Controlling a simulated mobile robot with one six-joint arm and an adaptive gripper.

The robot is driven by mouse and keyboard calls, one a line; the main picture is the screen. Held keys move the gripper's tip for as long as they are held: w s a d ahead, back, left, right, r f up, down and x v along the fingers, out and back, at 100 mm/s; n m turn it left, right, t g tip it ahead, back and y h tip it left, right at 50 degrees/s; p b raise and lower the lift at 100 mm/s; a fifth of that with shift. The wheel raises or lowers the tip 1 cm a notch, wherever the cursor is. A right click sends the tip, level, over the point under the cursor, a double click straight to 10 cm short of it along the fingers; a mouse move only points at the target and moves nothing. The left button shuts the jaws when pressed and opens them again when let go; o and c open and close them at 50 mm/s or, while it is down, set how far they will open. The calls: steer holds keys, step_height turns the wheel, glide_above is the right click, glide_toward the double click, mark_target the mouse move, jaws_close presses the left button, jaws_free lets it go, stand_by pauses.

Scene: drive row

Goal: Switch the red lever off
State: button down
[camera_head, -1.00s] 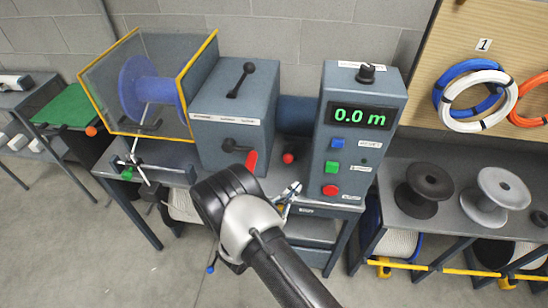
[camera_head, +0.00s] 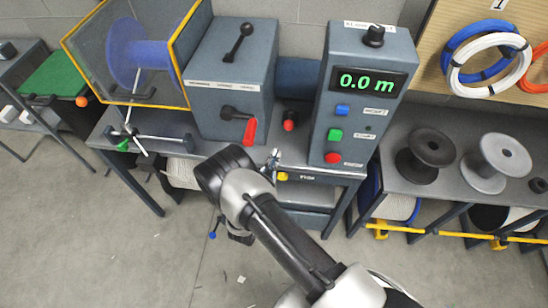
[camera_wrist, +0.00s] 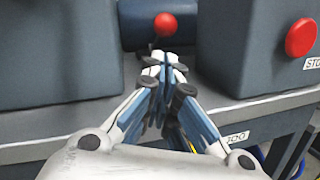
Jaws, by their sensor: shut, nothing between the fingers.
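A lever with a red grip (camera_head: 250,131) sticks out from a black pivot on the front of the grey box and points downward. A separate red ball knob (camera_head: 290,121) stands on the bench between this box and the control box. The knob also shows in the wrist view (camera_wrist: 165,24), just beyond my fingertips. My gripper (camera_wrist: 166,62) is shut and empty, its blue and white fingers pinched together. In the head view my gripper (camera_head: 275,162) is at the bench's front edge, below the red parts and apart from them. The red-grip lever is not clear in the wrist view.
The control box (camera_head: 350,120) carries a green "0.0 m" display and blue, green and red buttons. A black-handled lever (camera_head: 238,42) is on top of the grey box. A guarded blue spool (camera_head: 150,55) is at left; a black spool (camera_head: 425,152) stands at right.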

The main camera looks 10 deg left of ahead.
mark_target(285, 123)
steer(key=b+x, duration=0.1)
steer(key=x, duration=0.6)
steer(key=shift+w, duration=0.2)
steer(key=shift+r, duration=0.1)
steer(key=r+g+p, duration=0.1)
steer(key=p, duration=0.1)
steer(key=r+g+p, duration=0.1)
steer(key=r+p, duration=0.1)
steer(key=p, duration=0.1)
steer(key=shift+w+r, duration=0.35)
steer(key=shift+w, duration=0.05)
steer(key=shift+w+d+r+n+g, duration=0.1)
steer(key=shift+w+r+n+g, duration=0.25)
steer(key=shift+r, duration=0.35)
